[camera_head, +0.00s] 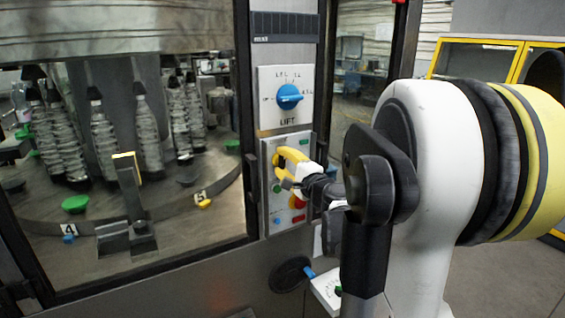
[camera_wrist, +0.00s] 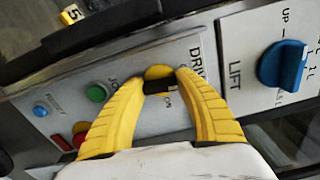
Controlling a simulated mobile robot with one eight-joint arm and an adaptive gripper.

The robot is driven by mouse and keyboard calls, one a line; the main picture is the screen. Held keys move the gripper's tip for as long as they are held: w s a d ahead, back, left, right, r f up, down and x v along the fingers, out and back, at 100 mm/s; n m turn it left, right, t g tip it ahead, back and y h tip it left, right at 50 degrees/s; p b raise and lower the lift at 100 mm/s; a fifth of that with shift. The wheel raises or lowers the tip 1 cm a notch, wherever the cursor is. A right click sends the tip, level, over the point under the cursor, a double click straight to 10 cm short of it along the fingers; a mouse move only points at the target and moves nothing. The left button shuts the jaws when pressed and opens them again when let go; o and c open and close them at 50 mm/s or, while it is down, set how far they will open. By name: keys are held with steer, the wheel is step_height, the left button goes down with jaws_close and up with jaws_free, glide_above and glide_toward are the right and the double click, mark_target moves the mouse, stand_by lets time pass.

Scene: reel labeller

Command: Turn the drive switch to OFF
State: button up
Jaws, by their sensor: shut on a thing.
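The drive switch (camera_wrist: 158,80) is a dark handle on a yellow round base, on a grey panel marked DRIVE in the wrist view. My gripper (camera_wrist: 163,78) has yellow fingers, with their tips closed on the two sides of this switch. An "ON" mark shows just beside the handle; the exact pointing of the handle is hard to tell. In the head view my gripper (camera_head: 283,167) reaches the lower panel (camera_head: 267,205) from the right and hides the switch there.
A blue LIFT knob (camera_head: 289,96) sits on the plate above; it also shows in the wrist view (camera_wrist: 283,65). Green (camera_wrist: 97,92), blue (camera_wrist: 40,110) and red (camera_wrist: 81,128) buttons share the drive panel. Bottles stand behind glass at left.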

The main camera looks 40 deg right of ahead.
steer(key=shift+n, duration=0.6)
steer(key=o, duration=0.9)
steer(key=v, duration=1.2)
